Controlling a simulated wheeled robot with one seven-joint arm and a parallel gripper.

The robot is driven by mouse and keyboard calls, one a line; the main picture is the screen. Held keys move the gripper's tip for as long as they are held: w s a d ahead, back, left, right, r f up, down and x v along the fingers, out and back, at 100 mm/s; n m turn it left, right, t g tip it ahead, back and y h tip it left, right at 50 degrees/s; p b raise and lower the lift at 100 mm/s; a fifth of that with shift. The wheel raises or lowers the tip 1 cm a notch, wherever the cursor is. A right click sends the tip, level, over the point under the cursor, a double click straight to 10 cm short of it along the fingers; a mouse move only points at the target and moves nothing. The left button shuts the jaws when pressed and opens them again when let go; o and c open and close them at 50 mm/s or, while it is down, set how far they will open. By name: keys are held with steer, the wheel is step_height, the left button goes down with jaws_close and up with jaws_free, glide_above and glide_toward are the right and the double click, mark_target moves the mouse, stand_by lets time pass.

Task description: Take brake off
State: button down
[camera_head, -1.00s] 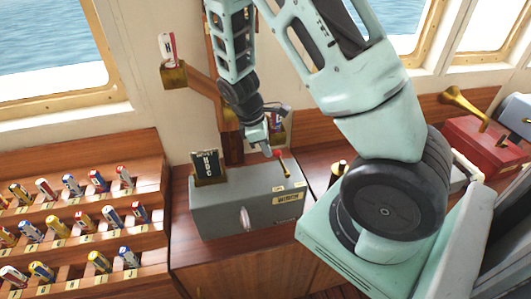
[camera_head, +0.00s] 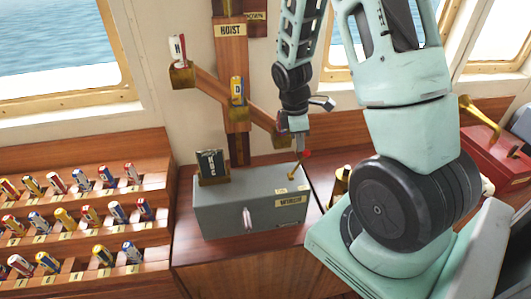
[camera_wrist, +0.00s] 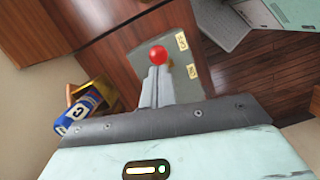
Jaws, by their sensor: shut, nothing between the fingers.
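A grey box (camera_head: 235,210) with a yellow name plate (camera_head: 289,201) stands on the wooden counter. A brass lever (camera_head: 293,174) with a red knob (camera_head: 307,154) rises from its right part and leans up to the right. My gripper (camera_head: 299,149) is shut and empty, just left of the knob. In the wrist view, the red knob (camera_wrist: 158,55) shows beyond the tips of my shut fingers (camera_wrist: 157,82); I cannot tell whether they touch. Small yellow labels (camera_wrist: 182,41) lie on the box top; their wording is unreadable.
A wooden hoist post (camera_head: 233,60) with a slanted arm carries cans in brass cups behind the box. Racks of cans (camera_head: 75,210) fill the left. A red box (camera_head: 495,157) is at the right.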

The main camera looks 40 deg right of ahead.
steer(key=shift+s+d+f, duration=0.2)
steer(key=shift+s+d, duration=0.25)
steer(key=shift+d, duration=0.2)
steer(key=shift+s+d+f, duration=0.1)
steer(key=shift+s+f, duration=0.05)
steer(key=shift+s, duration=0.15)
step_height(320, 180, up, 12)
steer(key=w+d, duration=0.1)
steer(key=shift+w+d+b, duration=0.15)
steer(key=shift+d+b, duration=0.05)
steer(key=shift+b, duration=0.1)
stand_by(0.7)
